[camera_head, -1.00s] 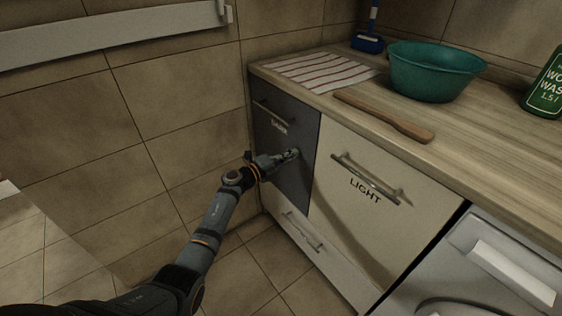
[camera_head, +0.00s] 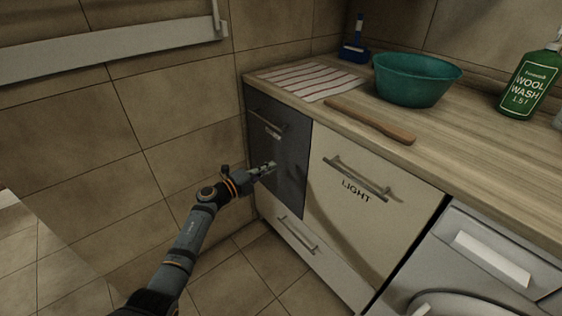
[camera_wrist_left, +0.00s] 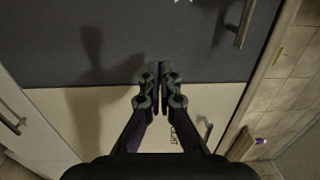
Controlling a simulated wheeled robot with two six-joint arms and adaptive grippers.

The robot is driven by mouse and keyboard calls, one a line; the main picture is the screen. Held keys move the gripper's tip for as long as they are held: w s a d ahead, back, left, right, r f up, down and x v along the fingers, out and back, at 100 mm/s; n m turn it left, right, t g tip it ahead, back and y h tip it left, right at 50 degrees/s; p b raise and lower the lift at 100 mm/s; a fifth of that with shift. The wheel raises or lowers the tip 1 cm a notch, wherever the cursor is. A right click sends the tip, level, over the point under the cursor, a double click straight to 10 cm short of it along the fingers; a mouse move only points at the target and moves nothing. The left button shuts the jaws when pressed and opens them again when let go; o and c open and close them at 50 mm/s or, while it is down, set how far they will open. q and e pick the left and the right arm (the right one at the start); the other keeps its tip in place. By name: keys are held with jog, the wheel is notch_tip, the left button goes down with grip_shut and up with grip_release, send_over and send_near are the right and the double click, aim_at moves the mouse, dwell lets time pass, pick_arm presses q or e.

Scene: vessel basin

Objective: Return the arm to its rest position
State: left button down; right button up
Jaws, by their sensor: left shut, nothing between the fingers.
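My left gripper (camera_head: 266,168) is in front of the dark grey cabinet front (camera_head: 290,180), below its bar handle (camera_head: 268,119). It is shut with nothing between the fingers. The left wrist view shows its fingertips (camera_wrist_left: 160,72) together, with the dark front (camera_wrist_left: 140,30) and the cream front (camera_wrist_left: 85,110) behind them. I cannot tell whether the fingertips touch the front. My left arm reaches in from the bottom left. My right gripper is not in view.
The cream front marked LIGHT (camera_head: 350,215) is closed, with a low drawer (camera_head: 290,235) to its left. A washing machine (camera_head: 470,265) stands at right. The counter (camera_head: 450,145) holds a teal basin (camera_head: 415,80), striped cloth (camera_head: 310,80), wooden bat (camera_head: 370,122) and green bottle (camera_head: 528,85).

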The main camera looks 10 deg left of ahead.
pick_arm(q)
jog(key=v, duration=0.6)
jog(key=shift+w+a+f, duration=0.15)
jog(key=shift+f, duration=0.2)
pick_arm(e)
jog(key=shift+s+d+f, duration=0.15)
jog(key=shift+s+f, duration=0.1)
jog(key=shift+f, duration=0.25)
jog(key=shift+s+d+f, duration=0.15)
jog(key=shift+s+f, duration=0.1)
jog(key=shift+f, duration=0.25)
